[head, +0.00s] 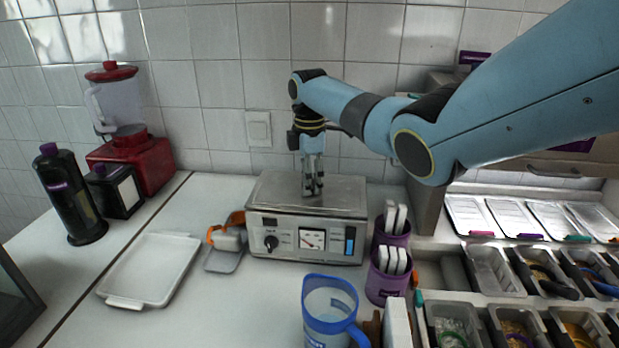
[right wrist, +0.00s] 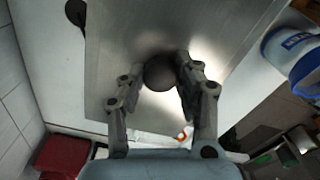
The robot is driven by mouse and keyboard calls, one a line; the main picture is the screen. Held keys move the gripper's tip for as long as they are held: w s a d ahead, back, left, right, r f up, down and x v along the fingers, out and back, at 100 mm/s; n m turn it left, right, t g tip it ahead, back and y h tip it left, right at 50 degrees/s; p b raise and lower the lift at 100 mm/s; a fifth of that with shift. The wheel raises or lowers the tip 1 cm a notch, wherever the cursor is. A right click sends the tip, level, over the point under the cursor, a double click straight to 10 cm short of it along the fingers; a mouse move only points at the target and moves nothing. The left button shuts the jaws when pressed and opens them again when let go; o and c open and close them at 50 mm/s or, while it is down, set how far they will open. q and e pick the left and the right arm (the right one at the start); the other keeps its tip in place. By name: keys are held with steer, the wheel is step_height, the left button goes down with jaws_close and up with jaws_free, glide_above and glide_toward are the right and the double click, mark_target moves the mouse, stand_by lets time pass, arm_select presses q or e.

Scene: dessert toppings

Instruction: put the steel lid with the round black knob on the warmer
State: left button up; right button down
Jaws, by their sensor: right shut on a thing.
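The warmer (head: 285,243) stands on the counter against the tiled wall, with a black dial, a gauge and a blue switch on its front. The flat steel lid (head: 270,190) lies over its top and looks level; I cannot tell whether it is fully seated. In the right wrist view the lid (right wrist: 120,50) fills the middle. My right gripper (head: 312,190) points straight down over the lid. In the right wrist view its fingers (right wrist: 155,85) are shut on the round black knob (right wrist: 160,72). The knob is hidden by the fingers in the head view. My left gripper is out of view.
Purple cups (head: 387,285) stand close to the warmer's right, and a blue jug (head: 330,310) stands in front. An orange-handled item (head: 225,240) and a white tray (head: 150,270) lie to the left. Topping bins (head: 495,270) fill the right side.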

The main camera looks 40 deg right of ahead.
steer(key=shift+f, duration=0.15)
stand_by(0.6)
steer(key=c, duration=0.9)
jaws_free()
steer(key=shift+o, duration=0.2)
step_height(320, 180, up, 5)
steer(key=p, duration=0.5)
steer(key=shift+p, duration=0.3)
steer(key=shift+r, duration=1)
